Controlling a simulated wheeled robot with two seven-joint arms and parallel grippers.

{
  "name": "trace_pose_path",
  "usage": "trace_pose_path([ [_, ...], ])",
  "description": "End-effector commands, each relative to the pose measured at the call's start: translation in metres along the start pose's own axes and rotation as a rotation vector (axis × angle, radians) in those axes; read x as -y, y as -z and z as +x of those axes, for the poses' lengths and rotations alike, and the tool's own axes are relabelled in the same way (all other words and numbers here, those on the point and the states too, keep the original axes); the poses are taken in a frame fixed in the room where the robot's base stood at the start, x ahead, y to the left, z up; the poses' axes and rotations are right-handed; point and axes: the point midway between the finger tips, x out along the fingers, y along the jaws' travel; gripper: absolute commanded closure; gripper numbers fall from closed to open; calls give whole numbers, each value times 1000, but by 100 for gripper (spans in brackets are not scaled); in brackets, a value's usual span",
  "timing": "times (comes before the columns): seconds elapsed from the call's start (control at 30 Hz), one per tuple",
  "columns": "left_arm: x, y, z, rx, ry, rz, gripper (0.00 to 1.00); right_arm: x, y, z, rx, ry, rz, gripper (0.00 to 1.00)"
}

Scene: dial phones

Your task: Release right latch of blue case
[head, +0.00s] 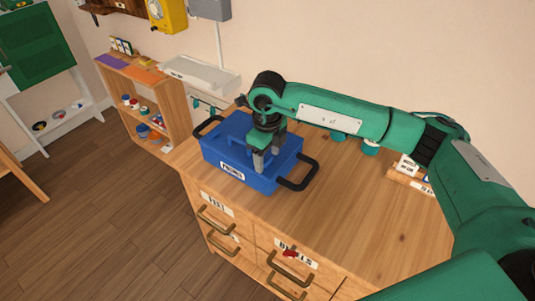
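The blue case (225,152) sits on the wooden cabinet top, with a white label on its front face. A black loop handle (298,184) sticks out at its right end and another shows at its left end. My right gripper (267,160) points down over the right part of the case, its two grey fingers apart. The gripper covers part of the case lid, and I cannot make out the right latch or tell whether the fingers touch the case. My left gripper is not in view.
Labelled drawers with brass handles (292,262) are below. A small shelf (168,100) with jars and a pale tray (200,73) stand at the back left. A yellow wall phone (167,15) hangs above.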

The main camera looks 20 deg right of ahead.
Motion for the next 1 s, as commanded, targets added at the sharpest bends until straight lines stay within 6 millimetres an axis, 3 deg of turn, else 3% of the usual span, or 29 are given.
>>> trace_pose_path([
  [0.27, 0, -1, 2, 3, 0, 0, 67, 0, -1, -12, 2, 0, 1, 40],
  [0.47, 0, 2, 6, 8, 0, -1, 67, 0, -1, -52, 4, 2, 0, 40],
  [0.7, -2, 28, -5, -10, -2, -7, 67, 0, -1, -106, 3, 2, 1, 40],
  [1.0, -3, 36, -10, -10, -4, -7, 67, 0, 0, -136, 0, 0, -1, 40],
])
